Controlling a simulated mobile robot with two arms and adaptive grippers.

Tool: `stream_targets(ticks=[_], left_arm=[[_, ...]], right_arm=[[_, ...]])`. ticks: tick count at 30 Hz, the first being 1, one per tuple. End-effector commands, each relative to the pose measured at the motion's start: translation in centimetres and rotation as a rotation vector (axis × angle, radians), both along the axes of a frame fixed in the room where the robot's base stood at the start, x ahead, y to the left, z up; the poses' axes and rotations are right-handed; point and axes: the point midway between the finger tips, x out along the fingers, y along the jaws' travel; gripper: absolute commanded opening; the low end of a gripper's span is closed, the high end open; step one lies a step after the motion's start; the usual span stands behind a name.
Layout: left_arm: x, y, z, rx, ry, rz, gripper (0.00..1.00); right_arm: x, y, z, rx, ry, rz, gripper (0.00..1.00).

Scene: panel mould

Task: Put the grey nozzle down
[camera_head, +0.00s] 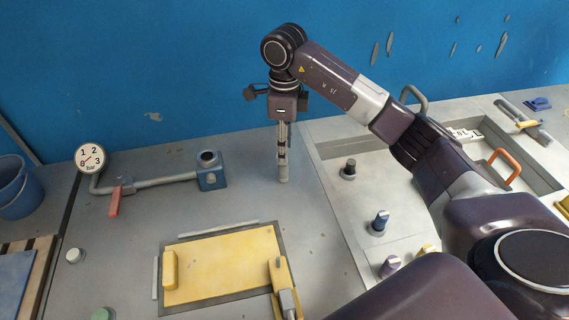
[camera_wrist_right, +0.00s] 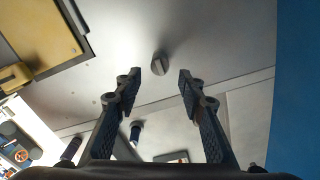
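The grey nozzle (camera_head: 283,173) stands upright on the bare grey panel, right of the blue socket block (camera_head: 210,172). In the right wrist view the grey nozzle (camera_wrist_right: 159,63) shows just beyond the fingertips, in line with the gap between them, with clear space on both sides. My right gripper (camera_head: 283,152) points straight down over it. Its two fingers are spread in the wrist view (camera_wrist_right: 160,75) and hold nothing. In the head view the fingers are seen nearly edge-on, so the exact height gap is hard to tell. My left gripper is not in view.
A yellow plate (camera_head: 222,268) lies in front. A gauge (camera_head: 90,158) and a red-handled valve (camera_head: 114,200) sit on the pipe at left. Right, a recessed tray holds a black knob-like piece (camera_head: 348,169) and a blue one (camera_head: 379,222). The panel around the nozzle is clear.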

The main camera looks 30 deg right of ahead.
Motion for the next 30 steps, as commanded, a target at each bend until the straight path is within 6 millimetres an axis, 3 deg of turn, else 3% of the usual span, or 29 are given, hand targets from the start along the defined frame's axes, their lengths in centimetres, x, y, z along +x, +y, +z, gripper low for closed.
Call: stream_targets(ticks=[4, 9, 26, 30], left_arm=[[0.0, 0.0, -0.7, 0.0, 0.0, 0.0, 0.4], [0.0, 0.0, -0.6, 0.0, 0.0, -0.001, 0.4], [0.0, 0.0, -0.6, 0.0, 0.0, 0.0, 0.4], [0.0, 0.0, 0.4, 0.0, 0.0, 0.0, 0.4]], right_arm=[[0.1, 0.0, 2.8, -0.001, -0.003, -0.001, 0.37], [0.0, -0.1, 4.4, -0.001, -0.002, -0.002, 0.37], [0.0, 0.0, 4.7, 0.0, 0.001, -0.001, 0.37], [0.0, 0.0, 5.6, 0.001, 0.001, -0.001, 0.37]])
